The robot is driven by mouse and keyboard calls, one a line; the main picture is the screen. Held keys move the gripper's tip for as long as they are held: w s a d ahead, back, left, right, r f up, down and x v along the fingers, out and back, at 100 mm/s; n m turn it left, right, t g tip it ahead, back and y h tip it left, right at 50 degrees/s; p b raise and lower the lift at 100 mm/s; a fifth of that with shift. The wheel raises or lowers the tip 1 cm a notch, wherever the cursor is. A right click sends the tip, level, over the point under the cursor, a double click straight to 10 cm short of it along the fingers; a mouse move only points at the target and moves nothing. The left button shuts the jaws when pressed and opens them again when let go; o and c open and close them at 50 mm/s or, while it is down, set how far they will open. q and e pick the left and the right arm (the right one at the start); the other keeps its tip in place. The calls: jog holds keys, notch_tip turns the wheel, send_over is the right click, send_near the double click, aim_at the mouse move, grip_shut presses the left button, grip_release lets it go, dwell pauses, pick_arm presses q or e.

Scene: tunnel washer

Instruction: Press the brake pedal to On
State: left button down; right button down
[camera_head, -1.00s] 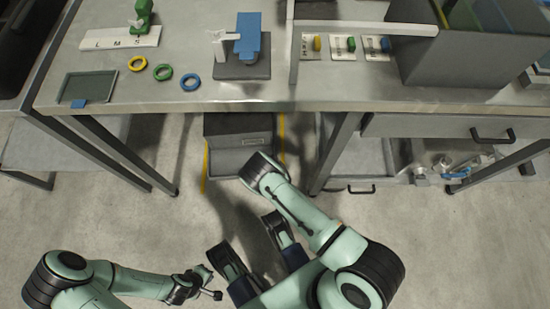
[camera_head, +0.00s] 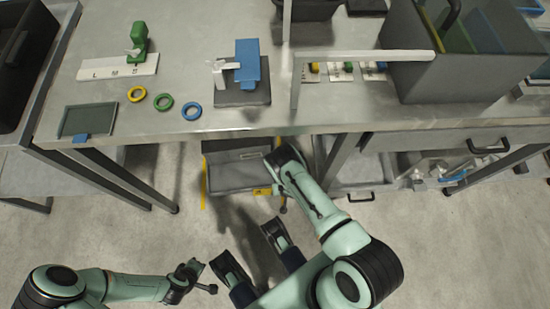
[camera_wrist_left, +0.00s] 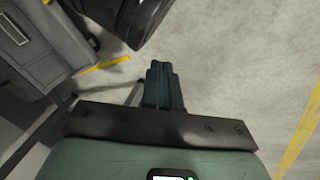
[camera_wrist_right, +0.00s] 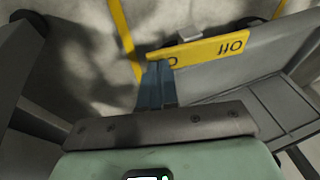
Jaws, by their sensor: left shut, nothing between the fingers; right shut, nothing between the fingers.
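A yellow plate (camera_wrist_right: 205,50) sits at the low edge of a grey bin (camera_wrist_right: 245,78) under the table. Its lettering is upside down in the right wrist view and looks like "Off" at the right end. A letter at the left end is partly hidden by my fingers. A small grey block (camera_wrist_right: 188,34), possibly the brake pedal, sticks out beyond the plate. My right gripper (camera_wrist_right: 158,68) is shut and empty, its tips overlapping the plate's left end; contact cannot be told. The plate also shows in the head view (camera_head: 263,191). My left gripper (camera_head: 211,289) is shut, empty, over bare floor.
The bin (camera_head: 235,172) stands between table legs, with yellow floor lines (camera_wrist_right: 125,38) around it. The metal table (camera_head: 120,115) above holds colored rings, a blue-topped stand and a grey box (camera_head: 455,60). Open floor lies in front.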

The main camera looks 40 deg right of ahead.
jog(key=shift+s+d+f+b, duration=0.15)
jog(key=shift+f+b, duration=0.15)
jog(key=shift+f, duration=0.05)
pick_arm(q)
jog(key=shift+s+a+f+g, duration=0.15)
jog(key=shift+s+f+g, duration=0.15)
jog(key=shift+s+f, duration=0.55)
jog(key=shift+s+r, duration=0.1)
jog(key=shift+r, duration=0.1)
pick_arm(e)
jog(key=shift+r, duration=0.1)
